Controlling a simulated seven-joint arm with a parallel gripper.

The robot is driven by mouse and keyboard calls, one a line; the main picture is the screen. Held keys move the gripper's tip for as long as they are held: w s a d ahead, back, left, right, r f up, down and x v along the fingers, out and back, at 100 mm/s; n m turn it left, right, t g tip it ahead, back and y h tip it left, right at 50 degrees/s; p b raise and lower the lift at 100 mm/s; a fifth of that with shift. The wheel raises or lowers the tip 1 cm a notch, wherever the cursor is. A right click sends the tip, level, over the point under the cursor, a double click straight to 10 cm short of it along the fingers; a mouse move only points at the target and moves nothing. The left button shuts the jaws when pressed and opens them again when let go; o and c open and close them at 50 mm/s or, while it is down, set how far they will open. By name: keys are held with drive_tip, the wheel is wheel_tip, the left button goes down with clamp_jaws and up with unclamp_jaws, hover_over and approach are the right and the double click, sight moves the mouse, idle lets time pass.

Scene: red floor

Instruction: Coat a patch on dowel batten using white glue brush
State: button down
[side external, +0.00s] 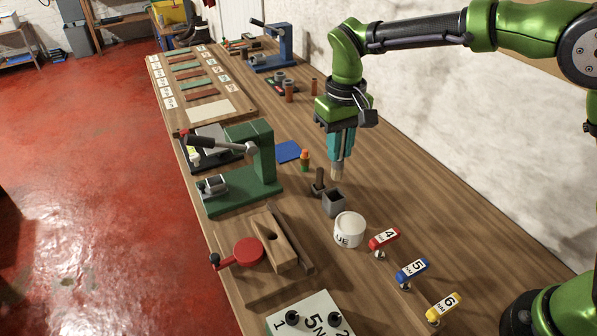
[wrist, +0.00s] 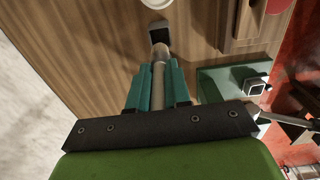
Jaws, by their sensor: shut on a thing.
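My gripper (side external: 340,157) is above the middle of the bench, shut on a brush (side external: 338,172) whose pale tip points down. In the wrist view the brush (wrist: 159,54) sits between the teal fingers (wrist: 158,75). Its lower end is over or near a grey square holder (side external: 333,205); I cannot tell whether it is clear of the rim. A white pot (side external: 349,232), with letters "UE" visible, stands just nearer the camera than the holder. A light wooden batten (side external: 282,246) with a dark hole lies in a wooden fixture, beside a red disc (side external: 249,251).
A dark upright piece (side external: 319,180) stands next to the holder. A green press (side external: 255,165) is left of my gripper. Red, blue and yellow numbered tags (side external: 411,270) line the right side. Bare bench lies right of the holder.

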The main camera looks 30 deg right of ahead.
drive_tip(key=shift+s+a+r, duration=0.1)
drive_tip(key=shift+a+r, duration=0.05)
drive_tip(key=shift+r, duration=0.1)
drive_tip(key=s, duration=0.8)
drive_tip(key=shift+w+a+f, duration=0.1)
drive_tip(key=shift+a+f, duration=0.1)
drive_tip(key=shift+f, duration=1.25)
drive_tip(key=shift+w+a+f, duration=0.1)
drive_tip(key=shift+a+f, duration=0.05)
drive_tip(key=shift+f, duration=1.25)
drive_tip(key=shift+f, duration=0.6)
wheel_tip(320, 180, up, 7)
